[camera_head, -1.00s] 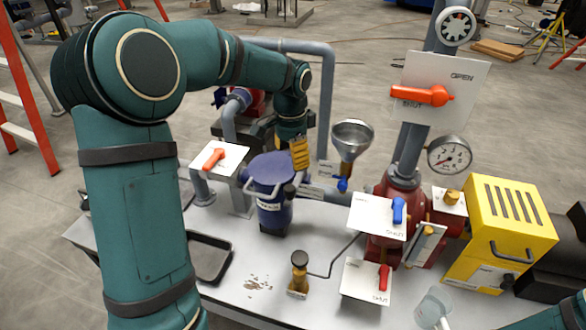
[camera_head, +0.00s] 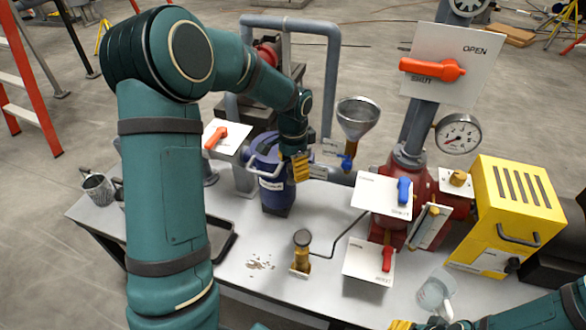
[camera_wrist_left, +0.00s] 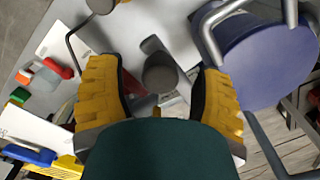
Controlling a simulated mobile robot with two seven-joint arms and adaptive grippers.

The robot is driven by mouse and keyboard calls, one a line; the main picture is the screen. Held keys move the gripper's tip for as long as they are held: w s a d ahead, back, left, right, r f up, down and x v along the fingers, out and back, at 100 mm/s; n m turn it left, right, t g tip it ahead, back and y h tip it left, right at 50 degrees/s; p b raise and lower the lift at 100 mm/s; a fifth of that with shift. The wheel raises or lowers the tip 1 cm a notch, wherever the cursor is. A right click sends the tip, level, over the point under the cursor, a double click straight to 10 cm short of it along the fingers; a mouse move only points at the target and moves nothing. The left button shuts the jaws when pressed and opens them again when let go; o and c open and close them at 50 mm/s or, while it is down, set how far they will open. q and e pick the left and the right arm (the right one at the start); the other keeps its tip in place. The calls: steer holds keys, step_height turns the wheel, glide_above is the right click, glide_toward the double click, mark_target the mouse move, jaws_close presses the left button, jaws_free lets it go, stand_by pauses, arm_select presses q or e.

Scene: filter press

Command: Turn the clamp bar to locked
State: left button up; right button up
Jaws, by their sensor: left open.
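The blue filter pot (camera_head: 277,197) stands upright on the table, left of centre. In the left wrist view its lid (camera_wrist_left: 262,60) fills the upper right, with a grey curved bar (camera_wrist_left: 208,35) at its edge. My left gripper (camera_head: 300,168) is open at the pot's right side. In the wrist view a dark round knob (camera_wrist_left: 160,78), apparently the clamp bar's end, shows between the yellow fingers, with gaps on both sides. The fingers hide part of the bar in the head view. My right gripper (camera_head: 402,325) shows only a yellow tip at the bottom edge.
A brass-bodied knob (camera_head: 302,238) stands in front of the pot. A funnel (camera_head: 357,118), a red pump (camera_head: 388,229) with lever plates, a yellow box (camera_head: 517,215) and a clear beaker (camera_head: 435,292) are to the right. A black tray (camera_head: 221,239) lies behind my left arm.

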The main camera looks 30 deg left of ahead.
arm_select(q)
steer(key=shift+f, duration=0.3)
jaws_close()
